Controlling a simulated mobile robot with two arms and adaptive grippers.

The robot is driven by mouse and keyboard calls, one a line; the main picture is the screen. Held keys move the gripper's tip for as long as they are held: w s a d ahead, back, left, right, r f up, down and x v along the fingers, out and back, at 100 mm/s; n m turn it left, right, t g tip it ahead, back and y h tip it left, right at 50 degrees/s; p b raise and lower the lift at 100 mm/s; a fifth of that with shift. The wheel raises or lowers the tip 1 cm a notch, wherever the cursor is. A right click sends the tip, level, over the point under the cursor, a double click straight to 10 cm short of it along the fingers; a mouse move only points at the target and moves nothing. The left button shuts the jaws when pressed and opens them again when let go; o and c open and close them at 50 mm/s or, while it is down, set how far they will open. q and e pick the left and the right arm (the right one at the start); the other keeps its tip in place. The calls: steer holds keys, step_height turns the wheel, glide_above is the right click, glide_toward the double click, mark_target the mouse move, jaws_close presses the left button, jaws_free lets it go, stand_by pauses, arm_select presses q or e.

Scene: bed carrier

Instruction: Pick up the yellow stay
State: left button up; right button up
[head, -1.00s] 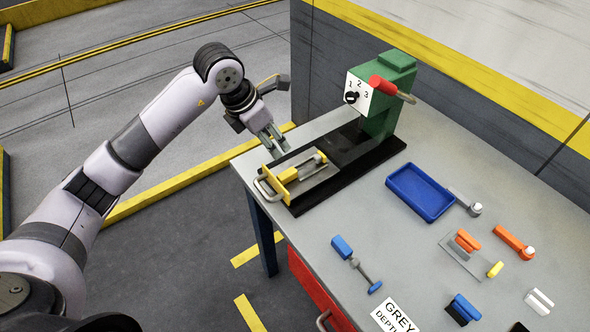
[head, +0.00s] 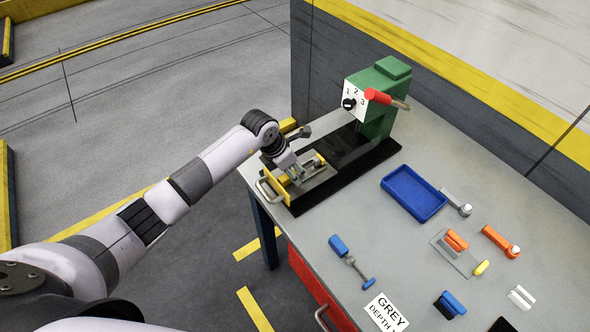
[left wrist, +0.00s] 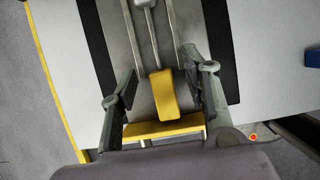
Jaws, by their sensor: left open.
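A yellow block (left wrist: 163,97) on the end of a grey rod, which looks like the yellow stay, lies over the grey bed of the carrier in the left wrist view. A yellow cross plate (left wrist: 165,127) is just below it in that view. My left gripper (left wrist: 163,78) is open, with one finger on each side of the block and a gap on both sides. In the head view my left gripper (head: 296,172) is low over the carrier (head: 322,178) and hides much of the block. My right gripper is not in view.
A blue tray (head: 413,194), an orange-handled part (head: 500,241) and several small tools lie right on the grey table. A metal handle (head: 265,190) sticks out in front.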

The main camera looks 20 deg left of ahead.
arm_select(q)
steer(key=shift+w+d+f, duration=0.1)
steer(key=shift+w+f, duration=0.05)
steer(key=shift+f, duration=0.2)
steer(key=shift+c, duration=0.2)
jaws_close()
